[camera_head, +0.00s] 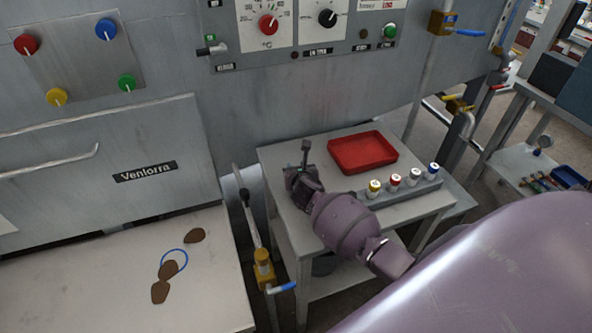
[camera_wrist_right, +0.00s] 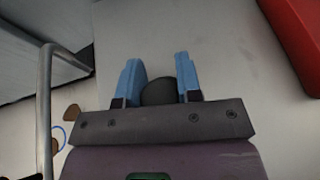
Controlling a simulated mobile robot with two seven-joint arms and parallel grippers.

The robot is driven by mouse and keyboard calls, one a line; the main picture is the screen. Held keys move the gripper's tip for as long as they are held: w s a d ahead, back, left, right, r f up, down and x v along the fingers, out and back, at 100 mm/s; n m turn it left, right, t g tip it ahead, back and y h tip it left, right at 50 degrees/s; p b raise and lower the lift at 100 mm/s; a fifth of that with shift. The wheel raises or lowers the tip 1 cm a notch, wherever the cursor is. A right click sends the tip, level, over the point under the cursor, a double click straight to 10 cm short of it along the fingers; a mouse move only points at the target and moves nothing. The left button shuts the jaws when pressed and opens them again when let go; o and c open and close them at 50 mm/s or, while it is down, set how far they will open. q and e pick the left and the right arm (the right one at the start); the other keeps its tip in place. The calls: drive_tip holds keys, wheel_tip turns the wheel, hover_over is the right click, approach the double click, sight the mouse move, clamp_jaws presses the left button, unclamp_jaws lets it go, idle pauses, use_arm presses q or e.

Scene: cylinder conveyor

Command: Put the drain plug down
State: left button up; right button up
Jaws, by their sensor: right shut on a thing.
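My right gripper (camera_head: 298,188) is over the left part of the small grey table (camera_head: 425,205), left of the red tray (camera_head: 362,153). In the right wrist view its two blue fingers are shut on the drain plug (camera_wrist_right: 159,92), a dark rounded piece between them. The plug's lower part is hidden, and I cannot tell whether it touches the tabletop. In the head view the gripper hides most of the plug. My left gripper is not in view.
A rack (camera_head: 405,190) with several small coloured-cap bottles stands in front of the tray, right of my arm. A yellow valve with a blue lever (camera_head: 281,288) and a pipe are left of the table. Brown pieces and a blue ring (camera_head: 174,259) lie on the left surface.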

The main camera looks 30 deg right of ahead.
drive_tip(key=shift+r, duration=0.15)
drive_tip(key=shift+f, duration=0.2)
drive_tip(key=o, duration=0.9)
drive_tip(key=shift+o, duration=0.2)
drive_tip(key=shift+r, duration=0.1)
